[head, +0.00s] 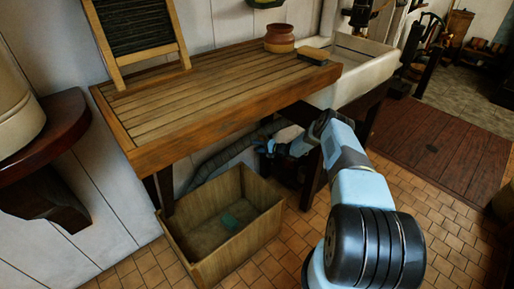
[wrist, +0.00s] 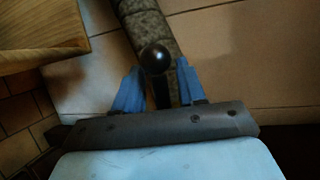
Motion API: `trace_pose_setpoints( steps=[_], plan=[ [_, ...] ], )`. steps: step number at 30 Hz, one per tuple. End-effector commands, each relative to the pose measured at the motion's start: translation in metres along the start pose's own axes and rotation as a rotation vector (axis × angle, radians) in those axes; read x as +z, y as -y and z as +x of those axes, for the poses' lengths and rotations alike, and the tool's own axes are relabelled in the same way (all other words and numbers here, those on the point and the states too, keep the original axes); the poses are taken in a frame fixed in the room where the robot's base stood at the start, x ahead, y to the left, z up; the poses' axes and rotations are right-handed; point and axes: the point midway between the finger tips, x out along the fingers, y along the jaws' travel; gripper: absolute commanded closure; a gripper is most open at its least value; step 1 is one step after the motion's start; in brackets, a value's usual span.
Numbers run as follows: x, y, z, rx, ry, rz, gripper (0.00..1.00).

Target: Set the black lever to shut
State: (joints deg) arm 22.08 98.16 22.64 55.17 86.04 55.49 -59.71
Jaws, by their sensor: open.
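The black lever (wrist: 155,60) shows in the wrist view as a round black knob on a dark stem. My gripper (wrist: 158,78) is open, with one blue finger on each side of the lever. The knob sits between the fingertips, and I cannot tell whether either finger touches it. In the head view my gripper (head: 268,148) is below the right part of the wooden counter, in shadow. The lever cannot be made out clearly there.
A grey pipe (wrist: 148,25) runs behind the lever. A wooden counter (head: 200,125) overhangs my arm's reach. A white sink (head: 362,72) is at the right.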

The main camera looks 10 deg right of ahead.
Motion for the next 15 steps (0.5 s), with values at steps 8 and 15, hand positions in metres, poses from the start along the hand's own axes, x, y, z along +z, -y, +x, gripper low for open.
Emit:
trace_pose_setpoints(
  steps=[8,15],
  plan=[
    [-0.0011,-0.0002,-0.0008,0.0,-0.002,0.001,0.65],
    [-0.0012,-0.0002,-0.001,0.0,-0.002,0.001,0.88]
  ],
)
